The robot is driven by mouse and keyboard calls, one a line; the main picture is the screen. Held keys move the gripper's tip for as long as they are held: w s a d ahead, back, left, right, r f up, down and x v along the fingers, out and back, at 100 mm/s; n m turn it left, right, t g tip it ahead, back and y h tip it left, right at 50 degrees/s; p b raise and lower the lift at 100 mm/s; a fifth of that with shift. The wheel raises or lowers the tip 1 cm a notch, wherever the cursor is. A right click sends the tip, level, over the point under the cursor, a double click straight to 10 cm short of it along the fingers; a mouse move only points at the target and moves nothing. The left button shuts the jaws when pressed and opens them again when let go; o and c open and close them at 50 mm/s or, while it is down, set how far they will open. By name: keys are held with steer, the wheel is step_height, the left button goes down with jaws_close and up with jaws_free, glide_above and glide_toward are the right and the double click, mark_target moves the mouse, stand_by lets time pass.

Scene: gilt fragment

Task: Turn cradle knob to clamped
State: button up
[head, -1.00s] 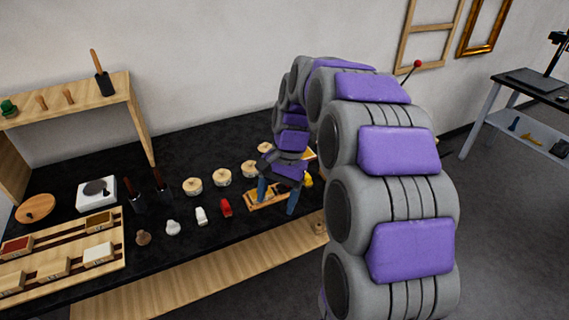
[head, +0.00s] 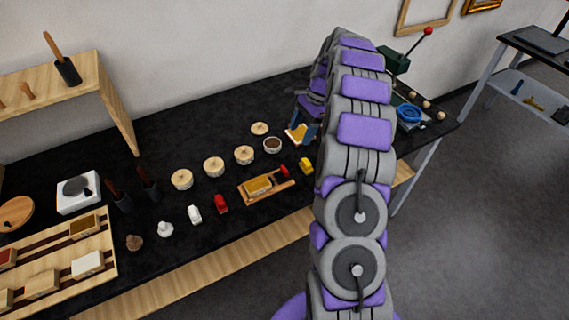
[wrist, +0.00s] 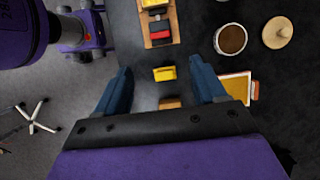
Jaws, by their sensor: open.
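The wooden cradle (head: 266,186) lies on the black bench in the head view, with a golden block (head: 258,184) on it. A small red part (head: 284,171) sits at its right end; I cannot tell whether it is the knob or how it is turned. The cradle (wrist: 147,30) also shows at the top of the wrist view, cut off by the edge. My gripper (wrist: 160,66) is open and empty, its blue fingers wide apart. In the head view my gripper (head: 303,122) is behind and right of the cradle, partly hidden by my arm.
A yellow block (head: 305,166) lies just right of the cradle; in the wrist view the yellow block (wrist: 164,73) shows between the fingers.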

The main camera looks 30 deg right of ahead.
mark_target(285, 168)
steer(key=b+x, duration=0.3)
steer(key=x, duration=1.2)
steer(key=shift+w+f, duration=0.1)
steer(key=shift+f, duration=0.35)
steer(key=shift+d, duration=0.1)
steer(key=c, duration=1.1)
steer(key=shift+o, duration=0.2)
